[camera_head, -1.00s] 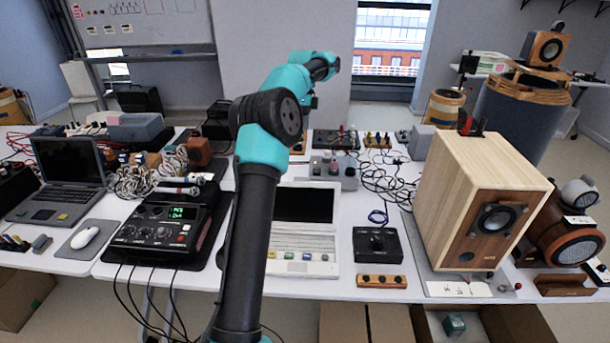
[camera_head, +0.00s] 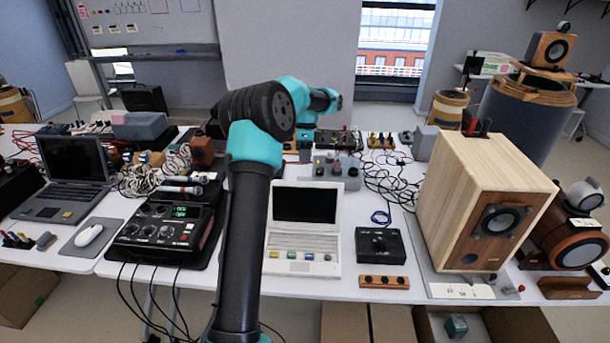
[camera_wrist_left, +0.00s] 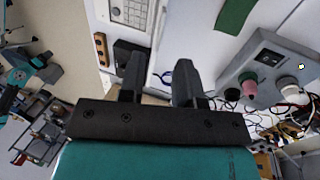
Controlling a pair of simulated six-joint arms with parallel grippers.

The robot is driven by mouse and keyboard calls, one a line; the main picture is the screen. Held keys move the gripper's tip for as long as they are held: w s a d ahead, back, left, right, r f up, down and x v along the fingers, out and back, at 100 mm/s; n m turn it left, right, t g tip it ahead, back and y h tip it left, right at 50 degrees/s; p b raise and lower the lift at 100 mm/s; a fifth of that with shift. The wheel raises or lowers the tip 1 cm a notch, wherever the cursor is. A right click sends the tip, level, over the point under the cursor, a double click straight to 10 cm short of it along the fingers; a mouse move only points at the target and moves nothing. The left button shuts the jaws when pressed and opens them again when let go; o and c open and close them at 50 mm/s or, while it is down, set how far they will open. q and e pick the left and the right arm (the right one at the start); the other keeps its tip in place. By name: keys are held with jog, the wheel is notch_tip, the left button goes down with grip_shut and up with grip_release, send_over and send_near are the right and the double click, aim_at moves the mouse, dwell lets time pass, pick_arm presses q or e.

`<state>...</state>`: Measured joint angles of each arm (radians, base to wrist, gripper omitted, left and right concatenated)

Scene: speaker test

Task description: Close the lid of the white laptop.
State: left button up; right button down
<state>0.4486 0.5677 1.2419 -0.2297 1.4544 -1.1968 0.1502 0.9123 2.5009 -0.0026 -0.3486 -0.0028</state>
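The white laptop (camera_head: 303,255) stands open on the front table, its lid (camera_head: 305,203) raised with a dark screen facing me. Its keyboard shows at the top of the left wrist view (camera_wrist_left: 130,12). My left arm crosses in front of the laptop's left side and reaches past it. My left gripper (camera_wrist_left: 159,62) is open and empty, with a clear gap between its two dark fingers. In the head view it is small and hard to make out, behind the lid near the grey knob box. I see no contact with the lid. My right gripper is not in view.
The grey knob box (camera_head: 338,172) stands behind the laptop. A black box with a knob (camera_head: 378,246) is right of it, and a black mixer (camera_head: 160,232) is left. A wooden speaker (camera_head: 480,205) stands farther right. Loose cables lie behind the black box.

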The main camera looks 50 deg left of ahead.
pick_arm(q)
jog(key=x, duration=0.6)
jog(key=shift+d+f, duration=0.1)
jog(key=shift+f, duration=0.25)
jog(key=shift+c, duration=0.2)
grip_shut()
